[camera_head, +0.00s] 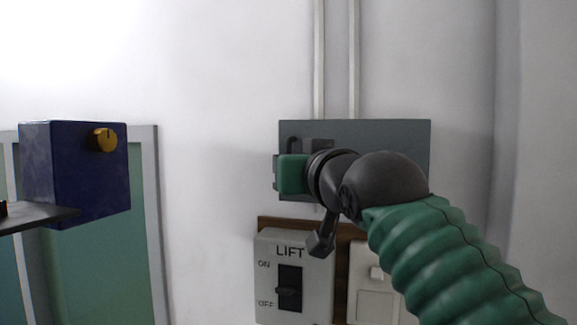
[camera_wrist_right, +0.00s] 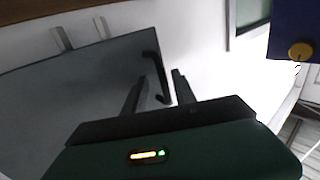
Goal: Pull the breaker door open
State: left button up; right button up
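The breaker door (camera_head: 400,134) is the front of a flat grey box on the white wall in the head view. It looks closed. It also fills the left of the right wrist view (camera_wrist_right: 75,95). Its black bar handle (camera_wrist_right: 153,68) stands near the door's edge. My right gripper (camera_wrist_right: 160,80) is open, with one dark finger on each side of the handle. I cannot tell whether the fingers touch it. In the head view my right gripper (camera_head: 298,152) is at the door's left side, and my wrist hides much of the door.
A switch panel marked LIFT (camera_head: 267,245) is just below the breaker box, beside a pale switch (camera_head: 375,300). A blue box with a yellow knob (camera_head: 104,140) stands at the left, before a green framed panel (camera_head: 95,270). Two conduits (camera_head: 320,60) run up the wall.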

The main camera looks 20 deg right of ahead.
jog(key=shift+s+d+r, duration=0.1)
jog(key=shift+s+r, duration=0.05)
jog(key=shift+s, duration=0.3)
jog(key=shift+s+d+r, duration=0.1)
jog(key=shift+s, duration=0.3)
jog(key=c, duration=0.4)
jog(key=shift+a, duration=0.25)
jog(key=shift+c, duration=1.2)
jog(key=shift+w+a+f, duration=0.1)
jog(key=shift+w+a, duration=0.25)
jog(key=shift+a, duration=0.1)
grip_shut()
jog(key=shift+d+f, duration=0.1)
jog(key=shift+d, duration=0.25)
jog(key=shift+a, duration=0.15)
jog(key=shift+f, duration=0.1)
